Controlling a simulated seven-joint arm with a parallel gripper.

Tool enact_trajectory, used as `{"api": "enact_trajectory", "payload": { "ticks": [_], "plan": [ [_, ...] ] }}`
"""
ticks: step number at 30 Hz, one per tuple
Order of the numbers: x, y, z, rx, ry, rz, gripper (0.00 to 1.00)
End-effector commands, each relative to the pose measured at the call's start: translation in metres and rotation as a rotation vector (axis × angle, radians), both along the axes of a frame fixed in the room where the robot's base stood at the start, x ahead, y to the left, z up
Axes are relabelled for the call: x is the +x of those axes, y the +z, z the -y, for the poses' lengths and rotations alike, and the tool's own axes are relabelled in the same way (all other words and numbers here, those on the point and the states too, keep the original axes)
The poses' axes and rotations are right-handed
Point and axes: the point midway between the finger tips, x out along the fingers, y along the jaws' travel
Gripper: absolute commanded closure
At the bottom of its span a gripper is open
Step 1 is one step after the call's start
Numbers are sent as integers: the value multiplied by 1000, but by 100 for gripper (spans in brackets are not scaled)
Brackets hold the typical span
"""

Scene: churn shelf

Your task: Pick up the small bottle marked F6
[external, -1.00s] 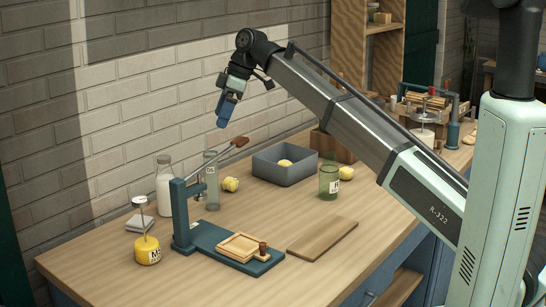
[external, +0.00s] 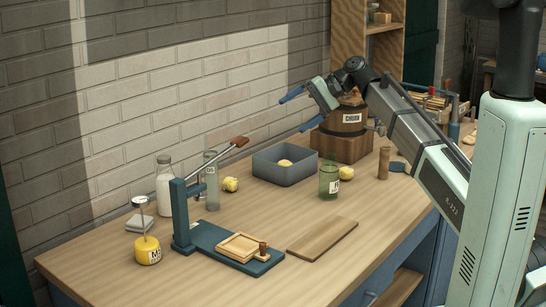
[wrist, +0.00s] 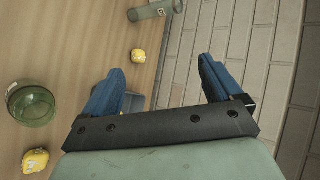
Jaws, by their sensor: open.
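I cannot make out a bottle marked F6 in either view; several labels are too small to read surely. In the external view a tall clear green bottle (external: 211,185) stands behind the blue press, and a white-filled bottle (external: 164,188) stands to its left. A short green glass jar (external: 329,181) stands right of the grey bin. The tall green bottle (wrist: 150,11) and the green jar (wrist: 32,104) also show in the wrist view. My gripper (external: 301,109) is open and empty, with blue fingers spread, in the air above and behind the bin; its fingers frame the wrist view (wrist: 160,69).
The blue lever press (external: 195,232), yellow jar (external: 148,250) and wooden board (external: 322,238) stand at the front. The grey bin (external: 285,172) holds a yellow lump. A wooden churn (external: 346,122) on a block stands behind, near the brick wall.

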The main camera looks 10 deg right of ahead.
Motion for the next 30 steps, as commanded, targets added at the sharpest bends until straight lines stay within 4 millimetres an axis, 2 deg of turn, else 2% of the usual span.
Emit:
{"api": "enact_trajectory", "payload": {
  "ticks": [1, 12, 18, 30],
  "plan": [
    [-4, -2, 19, 42, -76, -84, 8],
    [-14, 11, 127, 388, -500, -766, 8],
    [-20, 19, 162, 511, -591, -1008, 8],
    [-31, 28, 209, 671, -665, -1328, 8]
  ]
}}
